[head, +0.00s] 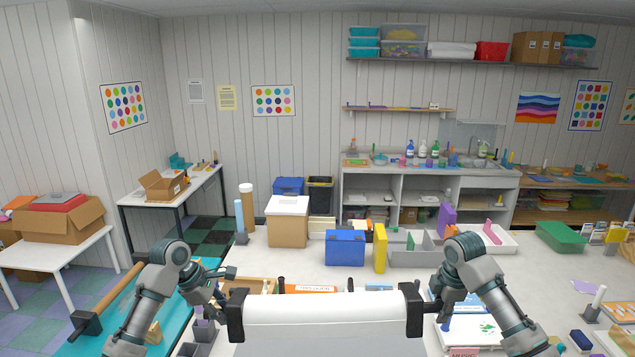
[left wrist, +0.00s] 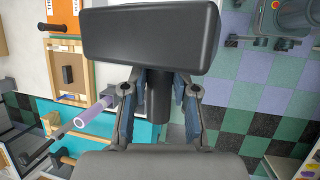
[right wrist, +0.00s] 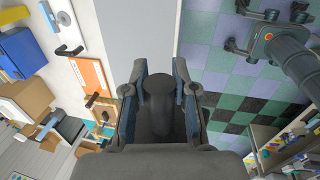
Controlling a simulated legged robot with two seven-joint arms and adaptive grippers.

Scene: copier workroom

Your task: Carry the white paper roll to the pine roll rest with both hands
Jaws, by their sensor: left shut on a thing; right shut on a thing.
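The white paper roll (head: 325,308) lies level across the bottom middle of the head view, with a black block at each end. My left gripper (head: 219,303) is shut on the dark handle at the roll's left end; the left wrist view shows its fingers (left wrist: 158,92) around that stem, below the black end block (left wrist: 150,40). My right gripper (head: 437,308) is shut on the right end's handle; its fingers show in the right wrist view (right wrist: 160,80). A pine wooden frame (head: 262,286) sits behind the roll, partly hidden; I cannot tell surely whether it is the roll rest.
A wooden bar with a dark end block (head: 86,322) is at left, by a teal surface (head: 180,310). Behind the roll stand a blue box (head: 345,248), a yellow file (head: 380,248) and grey bins (head: 415,256). Papers and small items lie at right.

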